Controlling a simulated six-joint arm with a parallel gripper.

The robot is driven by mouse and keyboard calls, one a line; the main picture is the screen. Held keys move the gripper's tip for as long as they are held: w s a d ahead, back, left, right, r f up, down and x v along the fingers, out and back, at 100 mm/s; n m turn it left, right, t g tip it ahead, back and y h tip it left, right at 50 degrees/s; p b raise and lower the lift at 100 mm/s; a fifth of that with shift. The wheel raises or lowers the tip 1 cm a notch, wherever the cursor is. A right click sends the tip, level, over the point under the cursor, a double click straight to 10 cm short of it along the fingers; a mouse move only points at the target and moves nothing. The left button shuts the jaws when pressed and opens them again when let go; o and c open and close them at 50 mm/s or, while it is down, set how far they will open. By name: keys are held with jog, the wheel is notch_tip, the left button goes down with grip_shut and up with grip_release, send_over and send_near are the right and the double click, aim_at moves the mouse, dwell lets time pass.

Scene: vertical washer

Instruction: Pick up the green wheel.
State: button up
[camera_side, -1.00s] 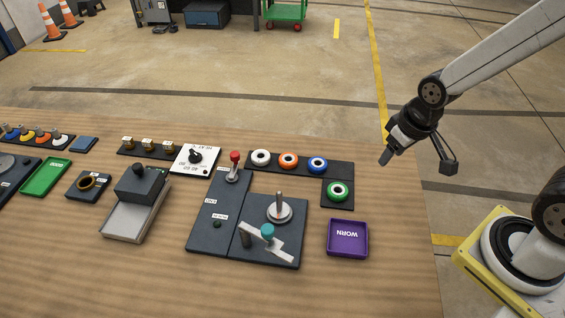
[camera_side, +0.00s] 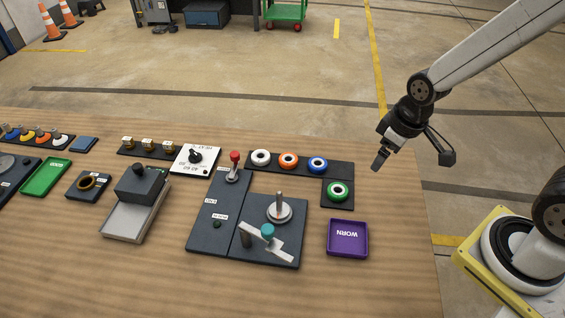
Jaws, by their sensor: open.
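The green wheel (camera_side: 338,199) is a green ring with a white and dark centre. It lies on a small dark square pad below the right end of a dark strip. My gripper (camera_side: 380,160) is in the air above and to the right of the green wheel, near the table's back right edge. It points down, is open and holds nothing. It is clearly apart from the wheel.
White (camera_side: 261,157), orange (camera_side: 288,160) and blue (camera_side: 317,165) wheels sit on the dark strip (camera_side: 345,169). A purple tray (camera_side: 333,253) marked WORN lies in front of the green wheel. A dark plate with an upright spindle (camera_side: 279,208) and a red-knobbed lever (camera_side: 235,166) stand to the left.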

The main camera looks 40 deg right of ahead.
jog(key=w+f+n, duration=0.1)
jog(key=w+n, duration=0.1)
jog(key=n, duration=0.2)
jog(key=n+g+y, duration=0.1)
jog(key=n+g, duration=0.1)
jog(key=n, duration=1.1)
send_over(339, 186)
jog(key=f, duration=0.4)
jog(key=shift+s+f, duration=0.2)
jog(key=shift+f, duration=0.15)
jog(key=shift+a+f, duration=0.15)
jog(key=shift+f, duration=1.15)
jog(key=shift+f, duration=0.1)
jog(key=shift+s+a+f, duration=0.1)
jog(key=shift+f, duration=1.15)
jog(key=shift+a+f, duration=0.1)
jog(key=shift+f, duration=1.1)
